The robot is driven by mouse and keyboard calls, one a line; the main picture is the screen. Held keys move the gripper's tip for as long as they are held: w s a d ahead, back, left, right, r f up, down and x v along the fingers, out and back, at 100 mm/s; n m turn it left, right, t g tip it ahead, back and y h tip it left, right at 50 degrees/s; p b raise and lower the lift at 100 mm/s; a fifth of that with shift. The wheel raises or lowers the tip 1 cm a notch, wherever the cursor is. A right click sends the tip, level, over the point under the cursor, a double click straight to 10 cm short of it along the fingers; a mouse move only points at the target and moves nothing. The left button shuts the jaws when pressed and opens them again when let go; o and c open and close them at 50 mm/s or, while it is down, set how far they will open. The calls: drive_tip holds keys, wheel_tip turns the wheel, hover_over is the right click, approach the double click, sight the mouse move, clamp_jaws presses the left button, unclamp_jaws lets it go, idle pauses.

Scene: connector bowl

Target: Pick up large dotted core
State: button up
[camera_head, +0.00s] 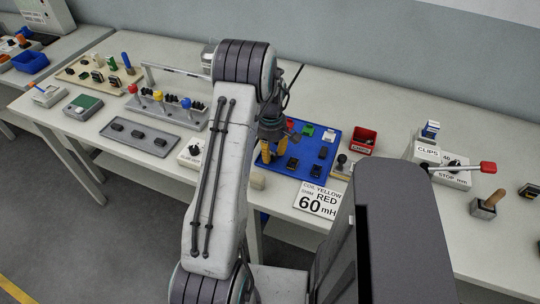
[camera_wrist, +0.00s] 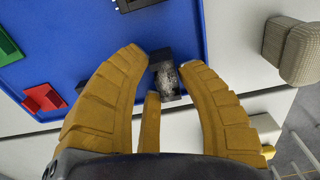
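A small dark block with a speckled grey face (camera_wrist: 167,80) lies at the edge of the blue tray in the wrist view; it looks like the dotted core, but its size class is hard to tell. My gripper (camera_wrist: 166,60) has yellow fingers spread around it, with the tips close to its sides. I cannot tell whether they touch it. In the head view my gripper (camera_head: 273,149) points down over the left part of the blue tray (camera_head: 318,168), and my arm hides part of the area.
Dark blocks (camera_head: 292,164), a green part (camera_head: 307,130) and a red part (camera_wrist: 43,98) are on the tray. A beige textured block (camera_wrist: 298,50) stands right of my fingers. A red bin (camera_head: 362,140) and a label card (camera_head: 318,199) are beside the tray.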

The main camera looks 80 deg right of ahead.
clamp_jaws()
drive_tip(key=shift+r, duration=0.15)
